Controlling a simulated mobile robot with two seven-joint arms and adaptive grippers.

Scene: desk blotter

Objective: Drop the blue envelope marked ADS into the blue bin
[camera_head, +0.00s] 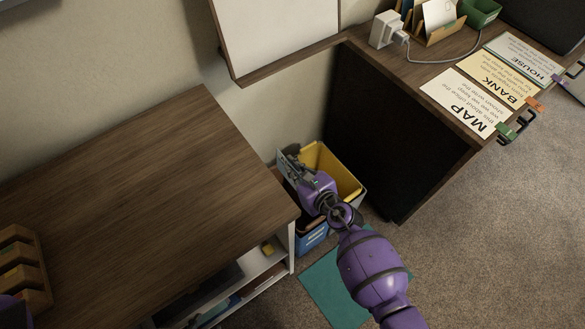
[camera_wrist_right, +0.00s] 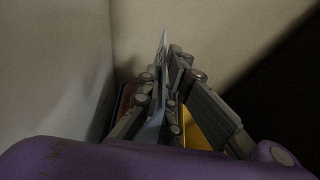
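My right gripper (camera_head: 287,158) reaches down over the bins between the desk and the dark panel. In the right wrist view its fingers (camera_wrist_right: 168,75) are closed on a thin pale-blue sheet, the envelope (camera_wrist_right: 163,42), seen edge-on. Its ADS marking cannot be read. The blue bin (camera_head: 313,240) stands on the floor beside the desk, mostly hidden under my gripper and arm. The yellow bin (camera_head: 348,180) is right behind it, and a yellow patch (camera_wrist_right: 195,130) shows beside the fingers in the wrist view. My left gripper is not visible.
A wooden desk (camera_head: 130,170) with shelves below is left of the bins. A dark panel (camera_head: 385,130) under a second desk stands right. A teal mat (camera_head: 325,285) lies on the carpet.

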